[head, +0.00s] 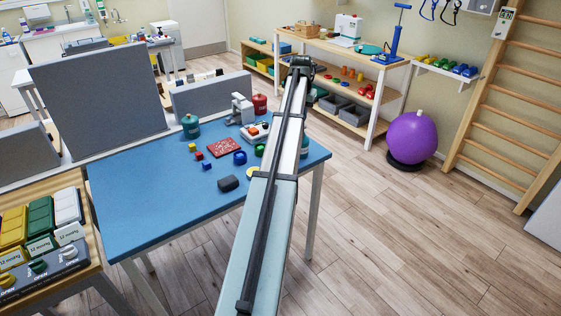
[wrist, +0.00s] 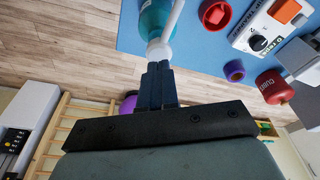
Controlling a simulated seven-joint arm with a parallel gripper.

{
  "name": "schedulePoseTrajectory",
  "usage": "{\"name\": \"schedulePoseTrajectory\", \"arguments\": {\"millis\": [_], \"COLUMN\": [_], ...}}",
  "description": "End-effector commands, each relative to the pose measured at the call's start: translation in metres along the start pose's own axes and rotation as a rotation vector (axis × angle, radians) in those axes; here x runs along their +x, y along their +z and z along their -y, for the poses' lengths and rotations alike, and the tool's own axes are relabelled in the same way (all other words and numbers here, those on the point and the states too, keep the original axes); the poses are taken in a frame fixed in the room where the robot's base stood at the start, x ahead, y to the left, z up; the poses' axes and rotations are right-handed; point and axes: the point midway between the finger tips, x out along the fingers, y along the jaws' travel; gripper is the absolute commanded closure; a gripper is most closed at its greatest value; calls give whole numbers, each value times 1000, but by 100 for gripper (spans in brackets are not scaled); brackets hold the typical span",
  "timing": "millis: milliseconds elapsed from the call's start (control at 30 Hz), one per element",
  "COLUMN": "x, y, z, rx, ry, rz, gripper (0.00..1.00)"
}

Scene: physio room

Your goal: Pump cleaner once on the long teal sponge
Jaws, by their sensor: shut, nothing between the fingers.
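A teal bottle (wrist: 156,18) with a white pump top (wrist: 158,50) shows at the top of the wrist view, over the blue table. My gripper (wrist: 158,68) is shut and empty, its fingertips right at the white pump top; I cannot tell whether they touch. I cannot make out a long teal sponge in either view.
The blue table (head: 140,205) holds a teal jar (head: 190,126), red jar (head: 260,104), red patterned square (head: 225,147), dark grey block (head: 228,184) and small cubes. In the wrist view a white device (wrist: 255,43), red ring (wrist: 214,13) and purple ring (wrist: 234,71) lie nearby. The table's front left is clear.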

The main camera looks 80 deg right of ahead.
Motion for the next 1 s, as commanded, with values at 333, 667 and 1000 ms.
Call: {"name": "schedulePoseTrajectory", "arguments": {"millis": [333,667,1000], "x": [5,14,24], "y": [1,3,5], "z": [0,0,0], "rx": [0,0,0], "ry": [0,0,0], "rz": [0,0,1], "gripper": [100,100,100]}}
